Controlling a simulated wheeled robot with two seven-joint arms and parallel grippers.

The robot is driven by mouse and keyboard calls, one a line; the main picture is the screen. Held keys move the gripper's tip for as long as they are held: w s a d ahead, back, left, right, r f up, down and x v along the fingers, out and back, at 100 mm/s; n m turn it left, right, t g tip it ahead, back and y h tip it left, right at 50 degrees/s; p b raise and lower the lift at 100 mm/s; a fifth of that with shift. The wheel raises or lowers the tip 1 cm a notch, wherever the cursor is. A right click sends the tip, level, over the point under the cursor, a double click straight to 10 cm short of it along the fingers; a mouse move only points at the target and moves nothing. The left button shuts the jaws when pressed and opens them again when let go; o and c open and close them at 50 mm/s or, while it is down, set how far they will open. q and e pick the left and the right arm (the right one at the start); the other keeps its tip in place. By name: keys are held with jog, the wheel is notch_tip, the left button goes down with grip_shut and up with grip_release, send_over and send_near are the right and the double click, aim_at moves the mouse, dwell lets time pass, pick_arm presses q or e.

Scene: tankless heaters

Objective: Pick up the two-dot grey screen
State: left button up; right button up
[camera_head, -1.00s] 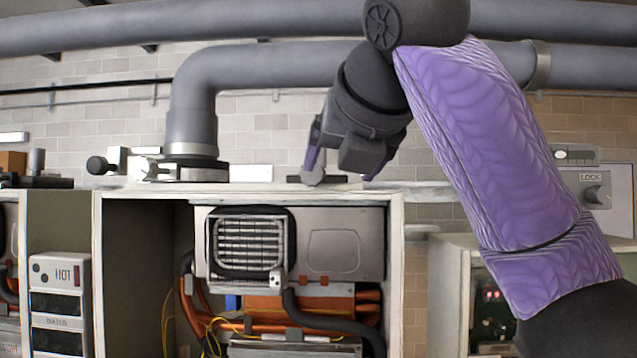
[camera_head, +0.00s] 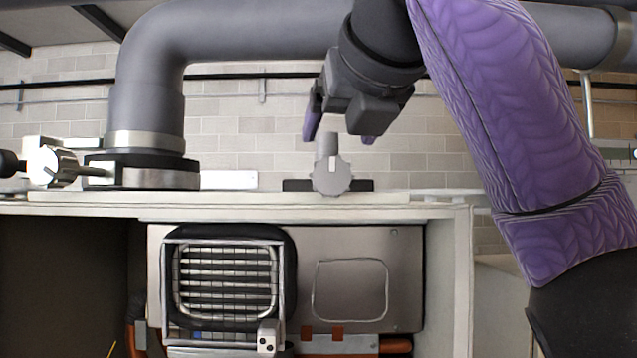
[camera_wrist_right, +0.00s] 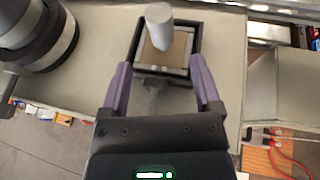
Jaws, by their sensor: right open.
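A grey screen with a barred grille (camera_head: 226,282) sits upright on the front of the metal unit inside the open cabinet. A small pale tab (camera_head: 267,338) with two dark dots is at its lower right corner. My right gripper (camera_head: 340,132) is open and empty, above the cabinet top and behind its front edge, well above the screen. In the right wrist view, my right gripper (camera_wrist_right: 160,72) has its fingers spread towards a dark square tray (camera_wrist_right: 139,44) with a pale frame and an upright cylinder. My left gripper is not in view.
A grey round knob (camera_head: 331,177) stands on the cabinet top (camera_head: 240,198) below my right gripper. A thick grey pipe (camera_head: 145,90) rises at the left, beside a valve handle (camera_head: 52,167). The cabinet's right wall (camera_head: 447,280) borders the opening. The space before the screen looks clear.

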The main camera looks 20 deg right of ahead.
aim_at(327, 143)
jog(key=shift+w+f+p, duration=0.3)
jog(key=shift+w+f, duration=0.05)
jog(key=shift+w, duration=0.1)
jog(key=p+x, duration=0.1)
jog(key=x, duration=0.4)
jog(key=shift+w+d+f+p, duration=0.1)
jog(key=shift+w+d+p, duration=0.1)
jog(key=shift+p, duration=0.1)
jog(key=shift+w+f, duration=0.15)
jog(key=shift+w, duration=0.05)
jog(key=shift+s+a, duration=0.1)
jog(key=shift+s, duration=0.3)
jog(key=shift+c, duration=1.4)
jog(key=shift+w, duration=0.2)
jog(key=c, duration=0.5)
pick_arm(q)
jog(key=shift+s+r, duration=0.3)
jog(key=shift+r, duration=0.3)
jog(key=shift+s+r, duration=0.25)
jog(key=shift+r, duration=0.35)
pick_arm(e)
jog(key=shift+s, duration=0.1)
grip_shut()
